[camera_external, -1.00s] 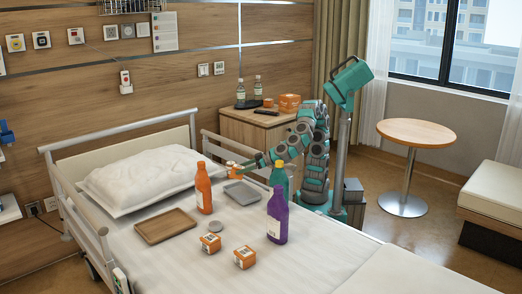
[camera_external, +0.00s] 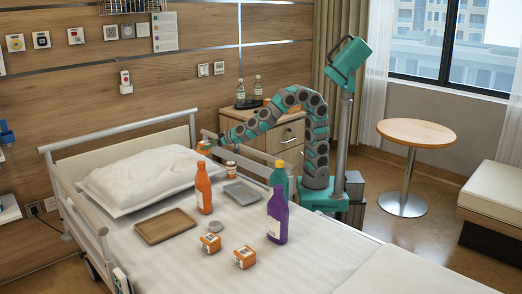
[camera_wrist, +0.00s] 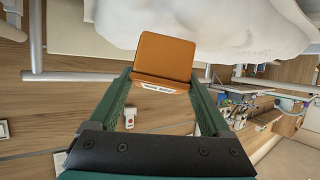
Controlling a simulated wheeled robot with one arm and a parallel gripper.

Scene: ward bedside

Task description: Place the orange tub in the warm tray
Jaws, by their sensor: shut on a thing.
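My gripper (camera_wrist: 162,95) is shut on an orange tub (camera_wrist: 165,57), a boxy block with a white label on its edge, in the wrist view. In the external view my gripper (camera_external: 211,145) holds it up near the pillow, above the bed and behind the orange bottle; the tub looks small there. The brown tray (camera_external: 165,226), the warm-coloured one, lies empty on the bed at left. The grey tray (camera_external: 242,193) lies to the right of the orange bottle.
An orange bottle (camera_external: 204,188) stands between the trays. A purple bottle (camera_external: 277,217) and green bottle (camera_external: 278,178) stand at right. A grey disc (camera_external: 215,226) lies right of the brown tray.

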